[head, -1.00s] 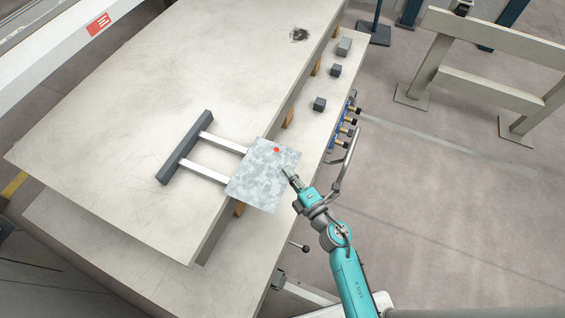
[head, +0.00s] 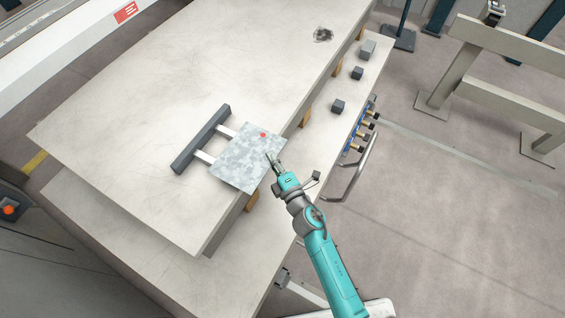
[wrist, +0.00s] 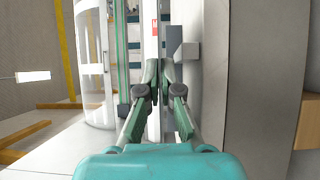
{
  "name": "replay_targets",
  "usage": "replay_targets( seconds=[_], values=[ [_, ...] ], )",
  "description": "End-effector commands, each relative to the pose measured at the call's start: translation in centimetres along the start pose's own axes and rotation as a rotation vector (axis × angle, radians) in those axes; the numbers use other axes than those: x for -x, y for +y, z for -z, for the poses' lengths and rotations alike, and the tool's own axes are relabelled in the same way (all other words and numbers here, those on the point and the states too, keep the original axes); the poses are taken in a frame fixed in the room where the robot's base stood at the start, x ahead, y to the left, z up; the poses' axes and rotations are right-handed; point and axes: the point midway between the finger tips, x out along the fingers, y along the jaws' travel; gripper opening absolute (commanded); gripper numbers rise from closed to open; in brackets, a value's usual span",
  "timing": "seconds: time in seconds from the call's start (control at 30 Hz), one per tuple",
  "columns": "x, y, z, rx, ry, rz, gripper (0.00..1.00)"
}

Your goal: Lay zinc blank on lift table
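The zinc blank (head: 246,160) is a mottled grey-white square sheet with a red dot near its far right corner. It lies over the right edge of a broad pale table top (head: 200,75), overlapping two light rails (head: 226,131) that run to a dark grey bar (head: 201,139). Whether it touches the rails I cannot tell. My gripper (head: 269,157) is at the blank's right edge. In the wrist view my gripper's fingers (wrist: 159,68) are closed to a narrow gap, with the blank seen nearly edge-on. Which surface is the lift table is not marked.
A lower pale ledge (head: 345,85) holds several small grey blocks (head: 338,106). A curved metal handle (head: 362,165) and brass-ended fittings (head: 367,122) stick out at its right side. A beige barrier (head: 500,85) stands further right. Floor is clear at the lower right.

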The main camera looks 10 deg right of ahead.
Motion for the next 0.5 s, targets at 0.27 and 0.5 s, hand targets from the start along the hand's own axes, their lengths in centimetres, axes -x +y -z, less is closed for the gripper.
replay_targets(
  seconds=[0.27,0.5],
  values=[
    [-2.7,-0.2,1.8,-0.002,0.002,-0.001,0.0],
    [-4.2,-0.3,2.8,-0.003,0.002,0.0,0.0]
  ],
)
